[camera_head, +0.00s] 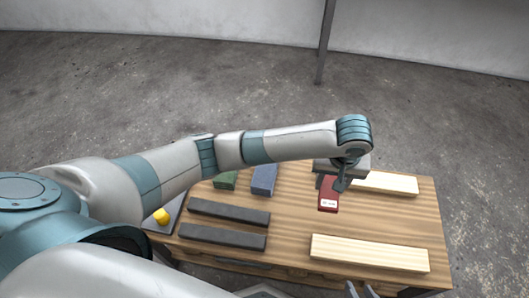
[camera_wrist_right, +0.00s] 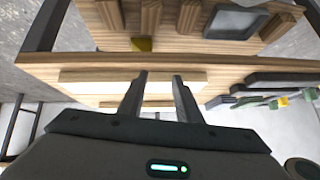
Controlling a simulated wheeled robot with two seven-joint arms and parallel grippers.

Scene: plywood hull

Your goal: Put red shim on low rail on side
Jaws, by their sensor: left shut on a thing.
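My left gripper (camera_head: 341,184) reaches over the right part of the wooden table and is shut on the red shim (camera_head: 328,196). The shim is a red block with a white label at its near end; the gripper hides part of it. I cannot tell how far it is above the tabletop. Two pale wood rails lie on the right side, the far one (camera_head: 390,183) partly behind the gripper and the near one (camera_head: 370,253) along the front. Two dark rails, far (camera_head: 229,212) and near (camera_head: 222,236), lie at left. My right gripper (camera_wrist_right: 160,76) is open and empty; its fingertips show at the head view's bottom edge (camera_head: 361,290).
A green block (camera_head: 225,180) and a blue block (camera_head: 264,179) stand at the table's back left. A yellow piece (camera_head: 161,215) sits on a dark pad at the left edge. The table's middle (camera_head: 290,225) is bare. A metal post (camera_head: 325,45) stands behind.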

